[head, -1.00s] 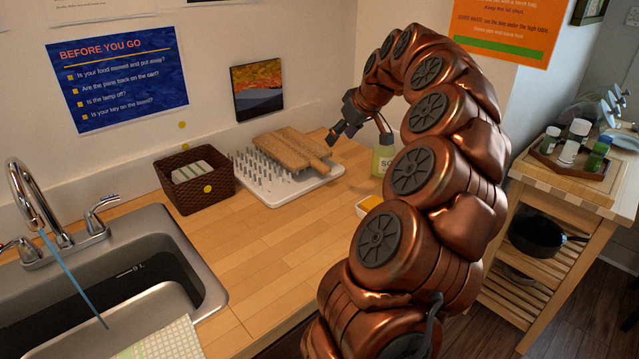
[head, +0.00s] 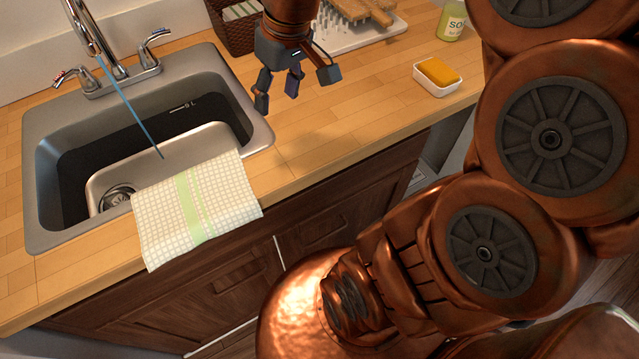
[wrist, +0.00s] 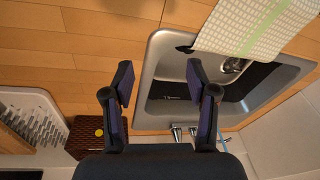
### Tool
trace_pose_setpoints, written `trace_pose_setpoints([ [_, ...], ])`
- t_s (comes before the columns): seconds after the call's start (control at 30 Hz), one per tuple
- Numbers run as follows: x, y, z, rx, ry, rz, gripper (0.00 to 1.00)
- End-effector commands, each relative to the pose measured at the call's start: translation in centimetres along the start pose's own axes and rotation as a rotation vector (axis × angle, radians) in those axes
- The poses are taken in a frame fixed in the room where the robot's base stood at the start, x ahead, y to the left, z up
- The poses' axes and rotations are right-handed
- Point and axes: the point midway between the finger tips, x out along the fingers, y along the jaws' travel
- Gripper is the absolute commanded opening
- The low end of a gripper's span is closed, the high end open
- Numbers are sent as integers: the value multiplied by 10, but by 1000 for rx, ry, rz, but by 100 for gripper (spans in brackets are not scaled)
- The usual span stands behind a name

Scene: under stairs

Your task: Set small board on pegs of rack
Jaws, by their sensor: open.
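The small wooden board (head: 366,10) shows only in part at the top of the head view, lying on the white pegged rack (head: 398,27). In the wrist view the rack (wrist: 28,112) stands at the left edge, with a brown piece of the board (wrist: 14,142) at its lower left. My gripper (head: 292,92) is open and empty above the counter, left of and nearer than the rack, beside the sink. In the wrist view its two fingers (wrist: 160,85) are spread, with counter and sink edge beneath.
The sink (head: 60,190) has a running tap and a checked towel (head: 195,208) over its front edge. A dark basket (head: 232,32) stands left of the rack. A soap bottle (head: 451,20) and a sponge dish (head: 436,80) are at the right. The middle counter is clear.

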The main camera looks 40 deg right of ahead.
Motion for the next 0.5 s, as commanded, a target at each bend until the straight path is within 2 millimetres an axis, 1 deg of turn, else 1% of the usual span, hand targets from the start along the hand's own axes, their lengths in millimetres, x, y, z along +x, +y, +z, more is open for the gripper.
trace_pose_setpoints([
  [0.03, 8, -16, 20, -1, -40, 8, 58],
  [0.07, 13, -24, 32, 7, -63, 14, 58],
  [0.1, 21, -34, 49, 17, -97, 21, 58],
  [0.17, 29, -45, 73, 37, -140, 37, 58],
  [0.2, 36, -51, 91, 53, -170, 47, 58],
  [0.27, 43, -58, 113, 77, -208, 63, 58],
  [0.3, 48, -60, 128, 94, -231, 74, 58],
  [0.33, 51, -62, 138, 105, -245, 81, 58],
  [0.4, 56, -65, 156, 131, -272, 95, 58],
  [0.5, 62, -67, 174, 157, -300, 110, 58],
])
